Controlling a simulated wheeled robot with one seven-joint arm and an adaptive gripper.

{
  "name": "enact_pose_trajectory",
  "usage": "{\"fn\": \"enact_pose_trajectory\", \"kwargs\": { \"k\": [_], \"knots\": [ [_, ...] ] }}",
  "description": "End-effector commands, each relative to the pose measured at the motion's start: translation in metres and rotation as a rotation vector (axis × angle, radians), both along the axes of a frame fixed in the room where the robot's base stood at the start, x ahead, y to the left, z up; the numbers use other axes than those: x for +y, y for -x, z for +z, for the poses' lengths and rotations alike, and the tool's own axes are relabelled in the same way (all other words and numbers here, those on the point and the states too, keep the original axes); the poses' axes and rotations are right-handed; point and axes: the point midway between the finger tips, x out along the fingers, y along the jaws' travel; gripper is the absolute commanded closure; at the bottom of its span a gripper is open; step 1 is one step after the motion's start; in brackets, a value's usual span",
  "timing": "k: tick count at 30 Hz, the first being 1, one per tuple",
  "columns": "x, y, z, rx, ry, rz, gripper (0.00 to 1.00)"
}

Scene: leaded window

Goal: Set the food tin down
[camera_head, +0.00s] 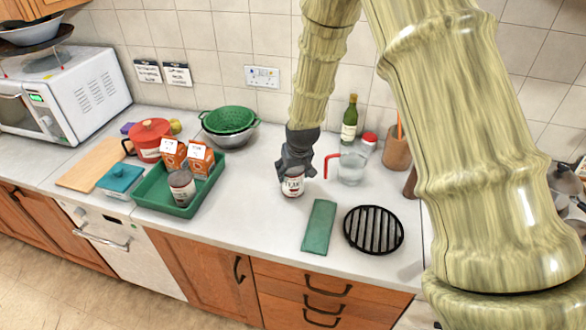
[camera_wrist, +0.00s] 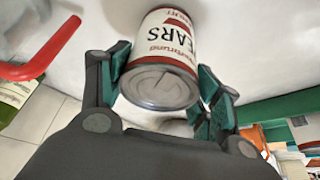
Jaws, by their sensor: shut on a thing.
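The food tin (camera_head: 292,186), with a white and red label reading PEARS, is upright in my gripper (camera_head: 296,168), above or on the pale worktop (camera_head: 252,205). I cannot tell whether its base touches the worktop. In the wrist view the tin (camera_wrist: 167,62) sits between the two green-padded fingers of my gripper (camera_wrist: 164,72), which is shut on it.
A jug with a red handle (camera_head: 351,168) stands close right of the tin. A green cloth (camera_head: 319,226) and a black round grill (camera_head: 373,229) lie in front to the right. A green colander (camera_head: 229,120) is behind left. Bare worktop lies between tray and tin.

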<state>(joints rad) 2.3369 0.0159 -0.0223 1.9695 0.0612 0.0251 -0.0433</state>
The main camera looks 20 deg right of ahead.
Motion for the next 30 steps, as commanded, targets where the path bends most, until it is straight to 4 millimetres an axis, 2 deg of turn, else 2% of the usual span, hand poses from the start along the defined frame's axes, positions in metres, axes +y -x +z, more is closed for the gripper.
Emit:
{"fn": "enact_pose_trajectory", "kwargs": {
  "k": [9,10,13,23,30],
  "knots": [
    [0.0,0.0,-0.003,-0.001,0.0,0.0,0.95],
    [0.0,0.0,-0.003,-0.001,0.0,0.0,0.33],
    [0.0,0.0,-0.003,-0.001,0.0,0.0,0.15],
    [0.0,0.0,-0.003,-0.001,0.0,0.0,0.15],
    [0.0,0.002,0.008,-0.003,0.0,0.0,0.15]
  ]
}}
